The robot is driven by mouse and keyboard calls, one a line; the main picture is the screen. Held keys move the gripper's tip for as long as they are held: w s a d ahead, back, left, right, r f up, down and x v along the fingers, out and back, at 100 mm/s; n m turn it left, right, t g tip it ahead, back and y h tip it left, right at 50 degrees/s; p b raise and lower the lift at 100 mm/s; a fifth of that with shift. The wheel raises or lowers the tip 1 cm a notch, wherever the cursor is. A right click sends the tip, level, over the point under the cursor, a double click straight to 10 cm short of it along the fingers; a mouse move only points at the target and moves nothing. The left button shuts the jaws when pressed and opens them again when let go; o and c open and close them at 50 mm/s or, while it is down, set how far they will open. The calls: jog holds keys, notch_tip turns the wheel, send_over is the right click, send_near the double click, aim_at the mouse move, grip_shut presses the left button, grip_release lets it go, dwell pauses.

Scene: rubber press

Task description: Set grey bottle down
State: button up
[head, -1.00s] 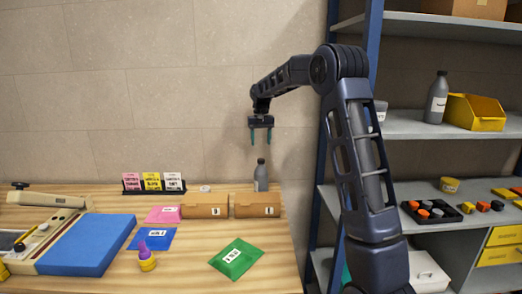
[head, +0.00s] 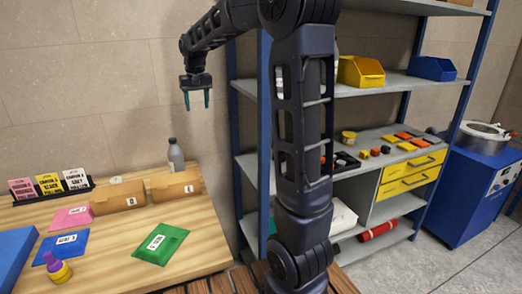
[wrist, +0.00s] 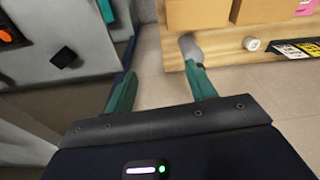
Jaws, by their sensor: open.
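The grey bottle (head: 176,156), with a dark cap and a pale label, stands upright at the back right of the wooden table (head: 205,240), behind a cardboard box. My gripper (head: 197,101) is open and empty, its two teal fingers pointing down, above the bottle and a little to its right in the head view. In the wrist view the bottle (wrist: 189,46) shows beyond the right finger of my gripper (wrist: 148,40), apart from it. The finger hides part of the bottle.
Two cardboard boxes (head: 121,197) stand in front of the bottle. A green packet (head: 160,244) and a blue packet (head: 68,244) lie nearer. The shelf rack's blue post (head: 239,160) rises right of the table. A blue machine (head: 465,195) stands far right.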

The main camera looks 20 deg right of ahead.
jog(key=s+d+t, duration=0.1)
jog(key=s+d, duration=0.3)
jog(key=s, duration=0.4)
jog(key=s+d, duration=0.4)
jog(key=s, duration=0.4)
jog(key=s+d+f+t, duration=0.1)
jog(key=s+d+f, duration=0.1)
jog(key=s, duration=0.6)
jog(key=s+d+f+m+t, duration=0.1)
jog(key=s+d+f, duration=0.2)
jog(key=s+f, duration=0.2)
jog(key=s, duration=0.3)
jog(key=shift+f, duration=0.25)
